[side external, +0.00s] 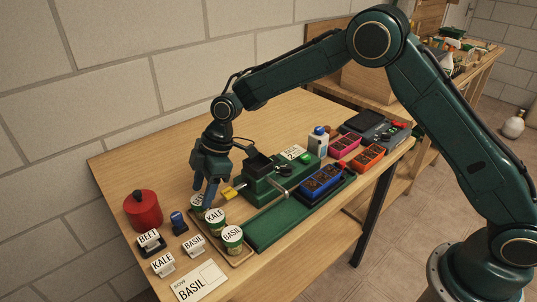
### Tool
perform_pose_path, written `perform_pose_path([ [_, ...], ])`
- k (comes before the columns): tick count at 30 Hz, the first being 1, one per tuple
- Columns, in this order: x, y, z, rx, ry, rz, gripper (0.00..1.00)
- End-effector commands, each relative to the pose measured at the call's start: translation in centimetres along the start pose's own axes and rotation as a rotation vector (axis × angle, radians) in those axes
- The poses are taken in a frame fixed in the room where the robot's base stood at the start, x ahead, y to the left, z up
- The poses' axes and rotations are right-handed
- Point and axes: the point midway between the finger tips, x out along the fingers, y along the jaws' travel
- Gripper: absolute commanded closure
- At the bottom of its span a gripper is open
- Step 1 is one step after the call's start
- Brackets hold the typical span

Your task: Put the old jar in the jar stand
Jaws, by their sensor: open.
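Several green jars with white lids stand in a row on a tan tray-like holder (241,262), which looks like the jar stand. The nearest jar (232,240) reads BASIL and the middle jar (215,225) reads KALE. The far jar (196,204) is partly hidden by my gripper, and its label cannot be read. My gripper (209,196) is open and points down right at this far jar. I cannot tell whether the fingers touch it. Which jar is the old one is not marked.
A green machine with a black hopper (258,163) and a yellow part (233,192) stand close right of my gripper. A red canister (142,210), small name signs (162,264) and a SOW BASIL card (199,283) are at left and front. Seedling trays (321,181) lie right.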

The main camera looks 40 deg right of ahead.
Motion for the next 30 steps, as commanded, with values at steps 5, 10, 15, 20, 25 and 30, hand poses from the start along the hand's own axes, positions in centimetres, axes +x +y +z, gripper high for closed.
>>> perform_pose_path([
  [5,-2.9,0.1,0.0,0.0,0.001,0.003,0.51],
  [10,-5.7,0.1,0.0,0.001,0.001,0.004,0.51],
  [15,-8.0,0.1,0.0,0.0,0.001,0.003,0.51],
  [20,-9.3,0.0,0.0,0.0,0.001,0.002,0.51],
  [25,-9.8,0.0,0.0,0.001,-0.001,0.0,0.51],
  [30,-9.8,0.0,0.0,0.001,-0.001,0.0,0.51],
])
